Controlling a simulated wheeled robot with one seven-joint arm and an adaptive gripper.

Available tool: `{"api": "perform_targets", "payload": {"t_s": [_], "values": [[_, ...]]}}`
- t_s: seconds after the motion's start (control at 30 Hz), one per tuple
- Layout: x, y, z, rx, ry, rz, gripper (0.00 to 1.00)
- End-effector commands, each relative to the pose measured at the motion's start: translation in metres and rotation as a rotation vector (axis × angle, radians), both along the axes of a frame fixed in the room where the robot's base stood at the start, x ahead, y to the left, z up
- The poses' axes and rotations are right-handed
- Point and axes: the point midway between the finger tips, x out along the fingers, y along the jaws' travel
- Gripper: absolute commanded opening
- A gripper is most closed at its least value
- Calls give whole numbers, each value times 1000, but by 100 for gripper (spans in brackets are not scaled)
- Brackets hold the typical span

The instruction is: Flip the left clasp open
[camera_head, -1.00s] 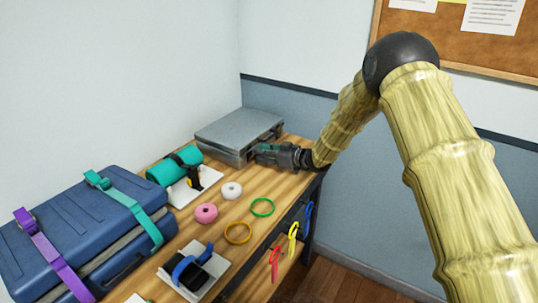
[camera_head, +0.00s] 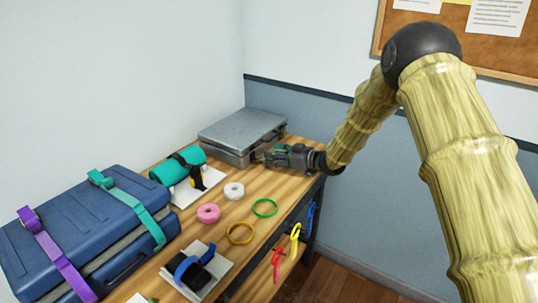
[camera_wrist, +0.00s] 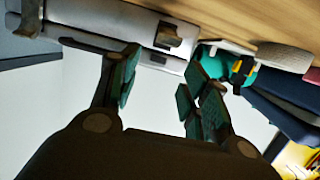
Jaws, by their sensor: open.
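The grey metal case (camera_head: 240,130) lies shut on the back end of the wooden table. In the wrist view, which is upside down, its front wall (camera_wrist: 110,18) runs along the top left. A dark clasp (camera_wrist: 168,38) on that wall, on the side toward the teal roll, looks like the left one; whether its lever is raised is unclear. Another dark clasp (camera_wrist: 28,15) shows at the far left. My gripper (camera_head: 268,157) is at the case's front right in the head view. In the wrist view its teal-padded fingers (camera_wrist: 155,85) are apart and empty, short of the clasp.
A teal roll (camera_head: 172,172) with a black strap lies left of the case. A blue suitcase (camera_head: 75,225) with straps fills the left. Tape rolls (camera_head: 234,190), rings (camera_head: 265,207) and a watch-like strap block (camera_head: 195,270) lie in front. Coloured clips hang on the table edge.

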Motion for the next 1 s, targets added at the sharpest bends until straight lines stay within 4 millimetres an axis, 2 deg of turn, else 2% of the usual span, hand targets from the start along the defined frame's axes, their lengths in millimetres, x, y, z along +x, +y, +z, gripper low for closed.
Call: {"api": "perform_targets", "payload": {"t_s": [0.2, 0.43, 0.63, 1.0], "values": [[-22, -34, 10, 0, 1, -1, 46], [-39, -59, 17, 1, 1, 0, 46], [-45, -67, 19, 1, 0, 0, 46], [-45, -67, 19, 1, 1, 0, 46]]}}
